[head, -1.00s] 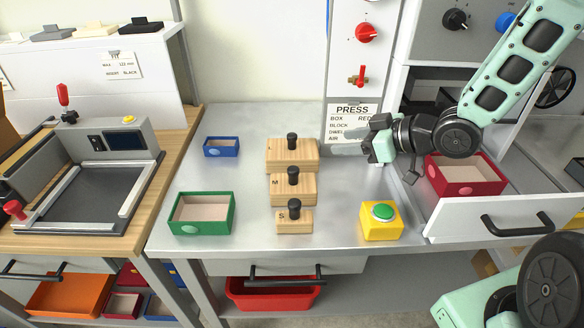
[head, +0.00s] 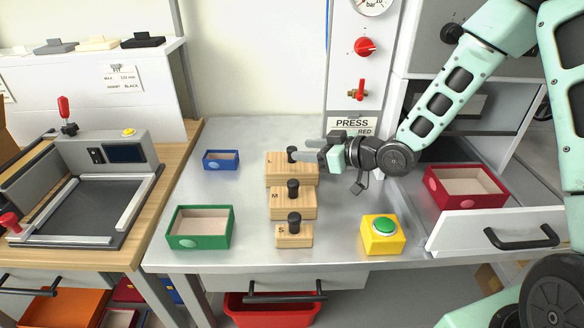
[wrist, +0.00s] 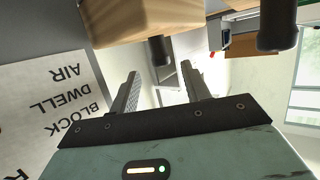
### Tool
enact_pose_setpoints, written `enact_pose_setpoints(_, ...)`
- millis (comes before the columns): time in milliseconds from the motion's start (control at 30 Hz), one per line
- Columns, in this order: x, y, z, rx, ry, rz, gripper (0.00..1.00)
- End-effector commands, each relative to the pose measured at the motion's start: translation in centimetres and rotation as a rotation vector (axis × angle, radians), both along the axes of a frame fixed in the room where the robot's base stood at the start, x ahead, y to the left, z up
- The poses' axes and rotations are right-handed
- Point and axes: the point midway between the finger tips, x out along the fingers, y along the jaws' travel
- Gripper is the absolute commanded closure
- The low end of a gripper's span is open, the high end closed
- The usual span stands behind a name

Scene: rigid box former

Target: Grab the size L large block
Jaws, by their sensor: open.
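The large wooden block marked L (head: 282,175), with a black knob (head: 292,152) on top, stands at the back of the row on the metal bench. My gripper (head: 312,150) is open and empty. It points level to the left, with its fingertips just to the right of the knob. In the wrist view, which is upside down, the L block (wrist: 150,18) hangs from the top edge. Its knob (wrist: 160,50) shows ahead, in line with the gap between my two fingers (wrist: 159,80).
The M block (head: 290,205) and S block (head: 292,238) stand in front of the L block. The M block's knob looms at the wrist view's upper right (wrist: 278,25). A green-button yellow box (head: 384,237), green tray (head: 199,228), blue tray (head: 221,160) and red box (head: 468,187) are around.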

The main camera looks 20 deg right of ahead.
Motion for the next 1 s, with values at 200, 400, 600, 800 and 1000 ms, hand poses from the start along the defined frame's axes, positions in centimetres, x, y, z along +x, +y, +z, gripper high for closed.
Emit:
enact_pose_setpoints(200, 1.4, 1.7, -1.0, 0.002, 0.001, 0.003, 0.53)
enact_pose_setpoints(400, 3.1, 3.2, -2.0, 0.000, 0.000, 0.001, 0.53)
enact_pose_setpoints(600, 3.4, 3.5, -2.2, -0.001, -0.001, 0.000, 0.53)
enact_pose_setpoints(800, 3.4, 3.4, -2.2, -0.001, -0.001, 0.000, 0.81)
enact_pose_setpoints(1000, 3.4, 3.5, -2.1, 0.000, -0.003, 0.001, 1.00)
